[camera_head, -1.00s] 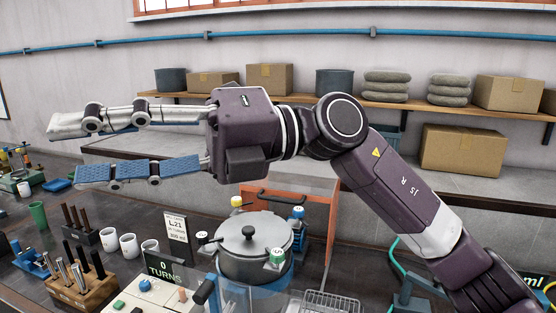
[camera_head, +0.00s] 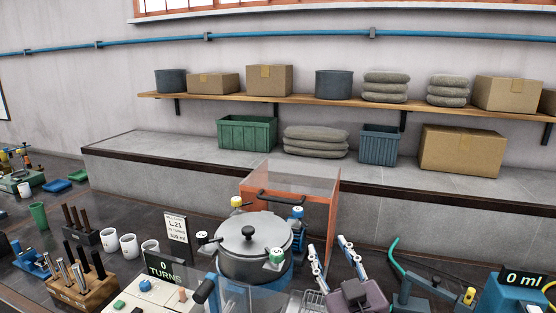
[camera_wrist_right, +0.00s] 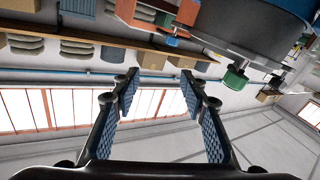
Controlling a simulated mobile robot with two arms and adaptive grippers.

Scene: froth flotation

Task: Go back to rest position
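My right gripper (camera_head: 342,268) is low at the bottom of the head view, just right of the grey lidded pot (camera_head: 240,262). Its two fingers point up and are spread apart with nothing between them. In the right wrist view the same gripper (camera_wrist_right: 160,95) is open and empty, its blue pads facing each other. The pot's underside and a green knob (camera_wrist_right: 236,78) show near it at the upper right there. My left gripper is in neither view.
An orange-framed clear box (camera_head: 322,190) stands behind the pot. A turns display (camera_head: 163,268), a wooden tool block (camera_head: 82,290) and white cups (camera_head: 129,244) are to the left. A 0 ml display (camera_head: 524,278) with a blue stand is to the right.

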